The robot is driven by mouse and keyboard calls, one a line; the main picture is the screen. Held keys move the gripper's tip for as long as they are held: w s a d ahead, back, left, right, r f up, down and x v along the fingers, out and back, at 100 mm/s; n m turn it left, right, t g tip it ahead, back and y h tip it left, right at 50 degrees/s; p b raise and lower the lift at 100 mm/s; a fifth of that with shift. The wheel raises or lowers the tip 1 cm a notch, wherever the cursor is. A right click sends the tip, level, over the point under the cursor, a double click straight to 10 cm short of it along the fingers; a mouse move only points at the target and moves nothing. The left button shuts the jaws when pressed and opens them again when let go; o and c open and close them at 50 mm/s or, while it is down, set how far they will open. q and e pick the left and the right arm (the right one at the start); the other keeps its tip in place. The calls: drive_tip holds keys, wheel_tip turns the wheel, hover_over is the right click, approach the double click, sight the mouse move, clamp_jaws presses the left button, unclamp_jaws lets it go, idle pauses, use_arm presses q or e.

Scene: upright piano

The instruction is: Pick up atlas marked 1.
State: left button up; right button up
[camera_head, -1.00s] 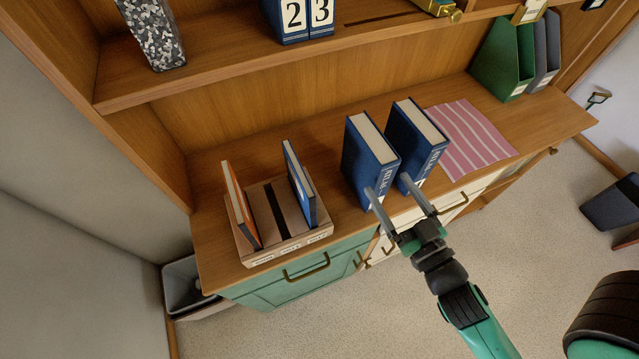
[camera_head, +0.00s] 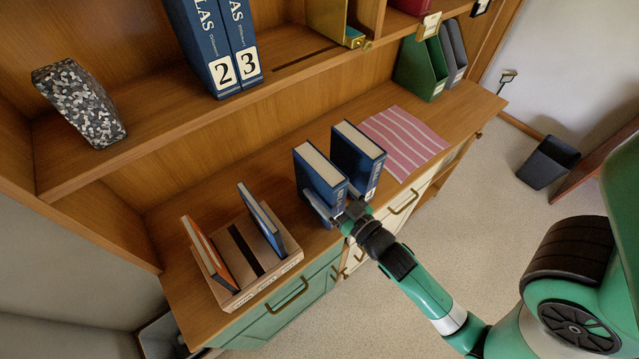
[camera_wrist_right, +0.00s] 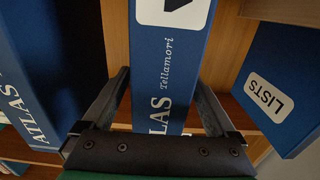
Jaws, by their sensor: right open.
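Two thick blue books stand upright side by side on the cabinet top, a left one (camera_head: 322,168) and a right one (camera_head: 357,152). My right gripper (camera_head: 338,203) is open at the spine of the left one, one finger along each side. In the right wrist view this blue atlas (camera_wrist_right: 178,75) stands between the fingers (camera_wrist_right: 160,108), its spine reading "ATLAS Tellamori". Its white label is cut off at the top edge, so I cannot read the number. The other atlas (camera_wrist_right: 25,80) stands at the left there. My left gripper is not in view.
A cardboard holder (camera_head: 240,290) with an orange book (camera_head: 210,255) and a thin blue book (camera_head: 262,222) stands to the left. Atlases 2 and 3 (camera_head: 220,50) stand on the shelf above. A striped pink cloth (camera_head: 405,140) lies flat to the right.

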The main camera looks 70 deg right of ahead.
drive_tip(key=x, duration=0.2)
drive_tip(key=shift+w+d, duration=0.2)
drive_tip(key=shift+w, duration=0.1)
drive_tip(key=shift+c, duration=0.3)
clamp_jaws()
drive_tip(key=shift+r, duration=0.15)
